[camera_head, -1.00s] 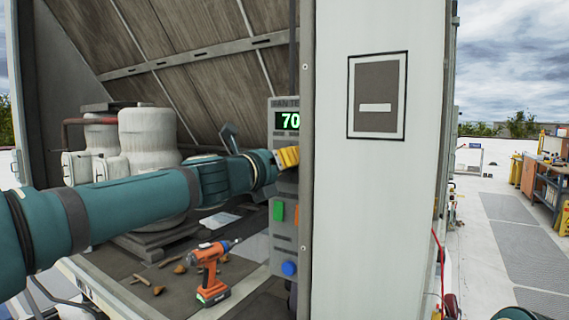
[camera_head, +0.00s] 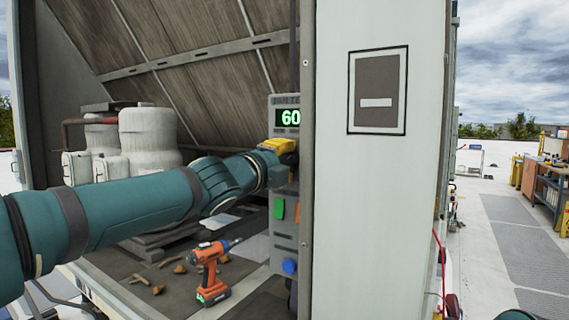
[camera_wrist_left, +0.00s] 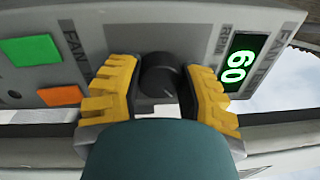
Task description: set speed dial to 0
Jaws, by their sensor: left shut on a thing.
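The speed dial (camera_wrist_left: 160,76) is a dark round knob on the grey control panel (camera_head: 284,240). In the left wrist view my left gripper (camera_wrist_left: 158,92) has its yellow fingers on either side of the dial, shut on it. In the head view the left gripper (camera_head: 282,148) is at the panel, just below the display, and hides the dial. The green display (camera_head: 289,117) reads 60, and it also shows in the left wrist view (camera_wrist_left: 240,62). My right gripper is not in view.
The panel has a green button (camera_head: 279,209), an orange button (camera_head: 297,213) and a blue knob (camera_head: 289,267). A white door panel (camera_head: 380,220) stands close on the right.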

